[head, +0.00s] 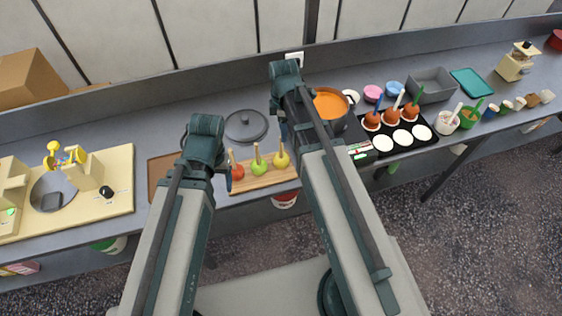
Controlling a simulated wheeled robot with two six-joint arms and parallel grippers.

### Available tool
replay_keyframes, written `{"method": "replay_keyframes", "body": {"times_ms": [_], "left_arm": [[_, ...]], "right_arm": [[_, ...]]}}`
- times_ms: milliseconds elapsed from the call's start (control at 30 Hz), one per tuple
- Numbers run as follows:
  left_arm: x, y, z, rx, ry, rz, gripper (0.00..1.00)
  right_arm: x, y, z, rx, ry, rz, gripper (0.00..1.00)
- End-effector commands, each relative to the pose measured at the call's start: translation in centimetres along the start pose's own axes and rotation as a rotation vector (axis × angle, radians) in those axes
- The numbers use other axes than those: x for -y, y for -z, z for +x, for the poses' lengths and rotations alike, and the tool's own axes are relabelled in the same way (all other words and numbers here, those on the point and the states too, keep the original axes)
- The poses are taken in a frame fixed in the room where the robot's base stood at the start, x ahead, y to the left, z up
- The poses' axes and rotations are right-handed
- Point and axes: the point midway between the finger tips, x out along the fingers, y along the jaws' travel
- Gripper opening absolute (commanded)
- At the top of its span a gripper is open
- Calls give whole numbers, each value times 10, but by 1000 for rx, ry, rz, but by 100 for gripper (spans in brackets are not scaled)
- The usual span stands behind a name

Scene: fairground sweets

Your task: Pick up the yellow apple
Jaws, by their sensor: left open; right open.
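The yellow apple (281,161) stands on a wooden board (262,182) with its stick upright, at the right end of a short row. A green apple (259,168) and a red apple (238,172) stand to its left, also on sticks. My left gripper (227,180) is mostly hidden behind its arm, close to the red apple; it is open and holds nothing that I can see. My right gripper (284,131) is mostly hidden by its own arm, above and slightly right of the yellow apple; it is open, apart from the apple as far as I can see.
An orange-filled pot (329,103) stands behind my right arm. A grey lid (246,126) lies behind the apples. A black tray (402,137) with dipped apples and white discs is to the right. A cream board (118,178) with a machine is at left.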

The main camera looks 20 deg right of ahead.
Motion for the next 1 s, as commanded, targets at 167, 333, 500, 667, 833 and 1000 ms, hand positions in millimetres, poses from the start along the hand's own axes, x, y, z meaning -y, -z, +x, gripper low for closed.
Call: {"method": "replay_keyframes", "body": {"times_ms": [167,333,500,667,833,1000], "left_arm": [[-3,2,34,0,1,6,76],[-5,3,57,0,2,9,76],[-6,4,66,0,2,10,76],[-6,4,65,0,2,10,76],[-7,4,75,0,2,9,76],[-9,6,96,0,2,8,76]], "right_arm": [[0,0,34,0,0,0,52],[0,0,57,0,0,0,52],[0,1,67,0,0,0,52],[0,1,66,0,0,0,52],[0,2,76,0,0,0,52],[-1,5,97,0,0,-1,52]]}}
